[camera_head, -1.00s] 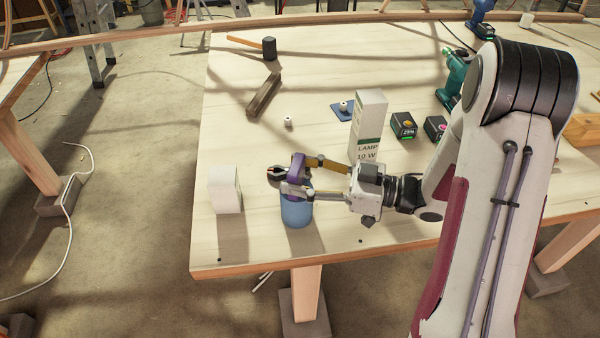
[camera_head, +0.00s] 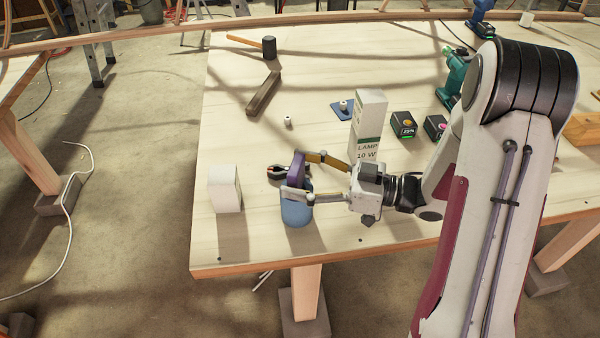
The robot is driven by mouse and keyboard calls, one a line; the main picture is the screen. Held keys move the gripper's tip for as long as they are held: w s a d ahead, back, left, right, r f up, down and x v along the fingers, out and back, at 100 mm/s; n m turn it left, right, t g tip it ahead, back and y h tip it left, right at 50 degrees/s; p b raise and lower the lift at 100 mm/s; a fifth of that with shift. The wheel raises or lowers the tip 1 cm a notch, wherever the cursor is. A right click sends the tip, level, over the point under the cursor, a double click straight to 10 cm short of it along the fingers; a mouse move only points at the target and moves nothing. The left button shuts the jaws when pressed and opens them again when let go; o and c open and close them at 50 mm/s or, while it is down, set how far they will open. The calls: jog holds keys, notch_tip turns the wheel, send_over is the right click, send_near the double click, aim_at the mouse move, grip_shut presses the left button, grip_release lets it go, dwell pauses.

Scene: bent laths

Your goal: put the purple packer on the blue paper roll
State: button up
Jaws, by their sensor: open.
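The purple packer (camera_head: 296,168) is at the upper end of the blue paper roll (camera_head: 297,213), left of my arm's wrist. It looks tilted and seems to rest on the roll, but the contact is partly hidden by a finger. My gripper (camera_head: 295,175) is open, with one finger on the far side of the packer and the other on its near side, across the top of the blue roll. The near finger hides part of both things.
A white block (camera_head: 225,188) stands just left of the roll. A tall lamp box (camera_head: 368,125) stands behind my gripper. A dark bar (camera_head: 263,94), a mallet (camera_head: 268,47) and small boxes (camera_head: 403,125) lie farther back. The table's front edge is close.

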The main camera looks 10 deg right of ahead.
jog(key=v, duration=1.2)
dwell(0.3)
dwell(0.7)
jog(key=w+d+r+m+t+h, duration=0.1)
jog(key=w+r+t+h, duration=0.25)
jog(key=w, duration=0.35)
jog(key=w+r+t+h, duration=0.2)
jog(key=w+r+h, duration=0.15)
jog(key=w, duration=0.25)
jog(key=s+d+r+m+h, duration=0.1)
jog(key=d+r+m+h, duration=0.55)
jog(key=h, duration=0.35)
jog(key=s+a+f+m+g, duration=0.1)
jog(key=s+a+m+g, duration=0.1)
jog(key=s, duration=0.8)
jog(key=s+a+f+m+g, duration=0.2)
jog(key=s+a, duration=0.2)
jog(key=s, duration=0.5)
jog(key=s+a+f+m+g, duration=0.2)
jog(key=s+a+g, duration=0.1)
jog(key=s, duration=0.7)
jog(key=shift+s, duration=0.35)
jog(key=shift+a, duration=0.15)
